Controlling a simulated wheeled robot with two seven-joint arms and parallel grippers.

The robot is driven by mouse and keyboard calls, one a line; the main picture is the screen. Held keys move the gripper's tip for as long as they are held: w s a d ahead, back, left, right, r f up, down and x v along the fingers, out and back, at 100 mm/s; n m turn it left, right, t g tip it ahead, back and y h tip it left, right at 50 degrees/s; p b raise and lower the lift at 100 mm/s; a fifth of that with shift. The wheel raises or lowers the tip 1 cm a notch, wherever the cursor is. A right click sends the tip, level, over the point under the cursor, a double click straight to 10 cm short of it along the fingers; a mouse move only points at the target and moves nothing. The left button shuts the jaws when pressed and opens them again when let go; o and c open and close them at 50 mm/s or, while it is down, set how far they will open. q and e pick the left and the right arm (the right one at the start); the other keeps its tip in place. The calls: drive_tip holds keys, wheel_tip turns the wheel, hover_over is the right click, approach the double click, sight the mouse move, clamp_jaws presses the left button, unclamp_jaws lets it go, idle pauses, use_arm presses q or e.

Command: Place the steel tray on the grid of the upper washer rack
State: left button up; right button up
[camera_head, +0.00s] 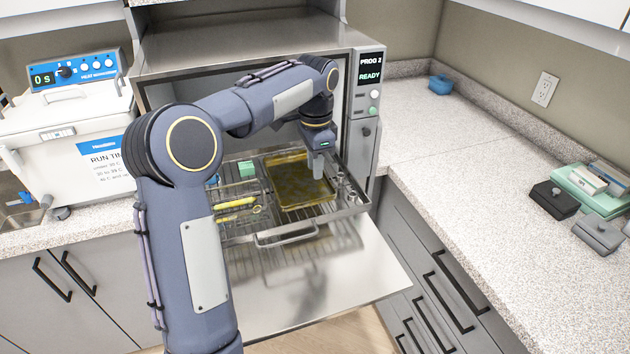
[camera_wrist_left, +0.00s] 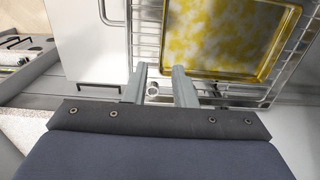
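The steel tray (camera_head: 297,184), with a yellow-stained inside, lies flat on the right part of the pulled-out upper washer rack (camera_head: 285,236). My left gripper (camera_head: 318,170) points down at the tray's right side in the head view. In the left wrist view my left gripper (camera_wrist_left: 159,82) has its fingers apart with nothing between them. One finger is close to a corner of the tray (camera_wrist_left: 225,38); I cannot tell whether it touches. The wire rack (camera_wrist_left: 146,30) shows around the tray. My right gripper is not in view.
Yellow tools (camera_head: 236,203) and a green block (camera_head: 246,168) lie on the rack left of the tray. The washer's lowered door (camera_head: 330,285) is below. Grey and green items (camera_head: 590,190) stand on the right counter, which is otherwise mostly clear.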

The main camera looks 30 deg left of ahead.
use_arm(q)
drive_tip(key=s+d+r+n+t+h, duration=0.1)
drive_tip(key=s+d+r+n+t, duration=0.15)
drive_tip(key=s, duration=0.65)
drive_tip(key=s+d+r+n+t+h, duration=0.1)
drive_tip(key=s+d+n, duration=0.15)
drive_tip(key=s, duration=0.65)
drive_tip(key=s+d+f+n+t+h, duration=0.1)
drive_tip(key=s+d+f+n, duration=0.3)
drive_tip(key=s, duration=0.7)
wheel_tip(320, 180, down, 3)
drive_tip(key=shift+d+f+n+t+h, duration=0.1)
drive_tip(key=shift+d+n+t+h, duration=0.4)
drive_tip(key=shift+d, duration=0.75)
